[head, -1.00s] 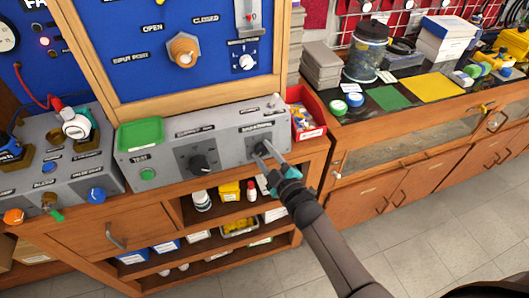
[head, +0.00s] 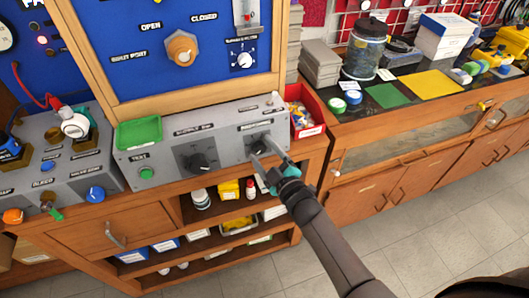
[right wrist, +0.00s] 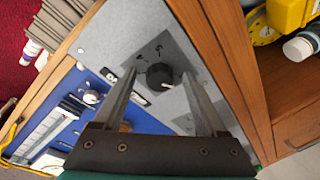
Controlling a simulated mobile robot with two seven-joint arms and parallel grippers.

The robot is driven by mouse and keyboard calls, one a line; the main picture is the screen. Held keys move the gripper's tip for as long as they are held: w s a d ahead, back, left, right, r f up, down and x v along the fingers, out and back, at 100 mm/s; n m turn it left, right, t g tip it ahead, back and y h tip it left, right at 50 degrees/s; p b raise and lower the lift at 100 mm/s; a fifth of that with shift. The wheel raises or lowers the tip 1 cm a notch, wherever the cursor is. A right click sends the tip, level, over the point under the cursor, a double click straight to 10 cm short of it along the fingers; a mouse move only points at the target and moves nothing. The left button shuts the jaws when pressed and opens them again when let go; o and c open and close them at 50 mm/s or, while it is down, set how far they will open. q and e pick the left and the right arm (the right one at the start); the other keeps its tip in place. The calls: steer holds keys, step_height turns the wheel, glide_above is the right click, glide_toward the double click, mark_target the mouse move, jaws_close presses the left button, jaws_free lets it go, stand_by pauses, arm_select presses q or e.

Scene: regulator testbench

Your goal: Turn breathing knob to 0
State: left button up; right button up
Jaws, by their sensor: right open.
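The breathing knob is the black knob (head: 257,143) on the dark square plate at the right of the grey panel. In the head view it is partly hidden by my right gripper (head: 261,150). In the right wrist view the knob (right wrist: 159,76) lies between the two spread fingers, with a gap on both sides. A small white mark shows on it, but I cannot read its setting. My right gripper is open and empty in front of the knob. I cannot tell its exact distance from the panel. My left gripper is not in view.
Another black knob (head: 200,161) and a green button (head: 147,173) sit left on the same grey panel (head: 225,157). A green tray (head: 139,133) lies on its top. A red bin (head: 304,112) stands just right of it. Shelves with bottles and boxes are below.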

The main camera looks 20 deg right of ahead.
steer(key=shift+s, duration=0.1)
steer(key=s+d+r+p, duration=0.1)
steer(key=s+d, duration=0.1)
steer(key=s, duration=1.2)
steer(key=shift+s+d, duration=0.4)
